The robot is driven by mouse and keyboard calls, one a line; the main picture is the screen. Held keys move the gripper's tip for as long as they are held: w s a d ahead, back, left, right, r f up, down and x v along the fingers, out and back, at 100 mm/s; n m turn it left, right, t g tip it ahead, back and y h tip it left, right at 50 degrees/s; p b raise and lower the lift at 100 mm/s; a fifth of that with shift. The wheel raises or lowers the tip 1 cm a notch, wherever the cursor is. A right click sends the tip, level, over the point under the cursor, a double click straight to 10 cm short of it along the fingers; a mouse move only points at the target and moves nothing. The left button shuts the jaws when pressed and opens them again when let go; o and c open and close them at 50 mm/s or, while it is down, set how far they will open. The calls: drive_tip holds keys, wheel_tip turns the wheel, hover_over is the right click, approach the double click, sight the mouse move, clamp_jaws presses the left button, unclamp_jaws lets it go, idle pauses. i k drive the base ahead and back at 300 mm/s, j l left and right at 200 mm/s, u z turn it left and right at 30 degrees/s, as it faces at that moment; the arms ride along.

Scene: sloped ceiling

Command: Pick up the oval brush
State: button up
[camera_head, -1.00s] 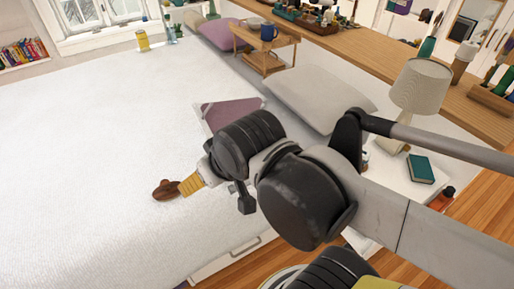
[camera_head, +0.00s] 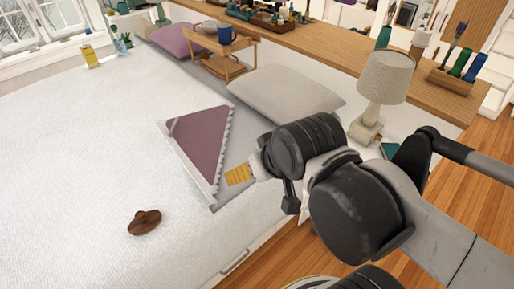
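A small dark brown oval thing, which looks like the oval brush (camera_head: 145,222), lies on the white bed (camera_head: 70,170) in the lower left of the head view. It has a raised knob or handle part on top. My gripper (camera_head: 232,176) is up and to the right of it, in front of the purple folded cloth, and clearly apart from the brush. Only a yellow ribbed finger part shows at its tip. I cannot see whether the fingers are open or shut. Nothing shows in the gripper.
A purple cloth panel with a white edge (camera_head: 199,137) and a pale pillow (camera_head: 284,93) lie beyond my gripper. A small wooden tray table (camera_head: 222,66) stands farther back. A lamp (camera_head: 385,78) stands at right. The bed around the brush is clear.

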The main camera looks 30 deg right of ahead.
sight(143, 223)
drive_tip(key=i+j+u, duration=0.1)
drive_tip(key=j+u, duration=0.25)
drive_tip(key=i+j+u, duration=0.1)
drive_tip(key=j+u, duration=0.25)
drive_tip(key=i+j+u, duration=0.15)
drive_tip(key=u, duration=0.2)
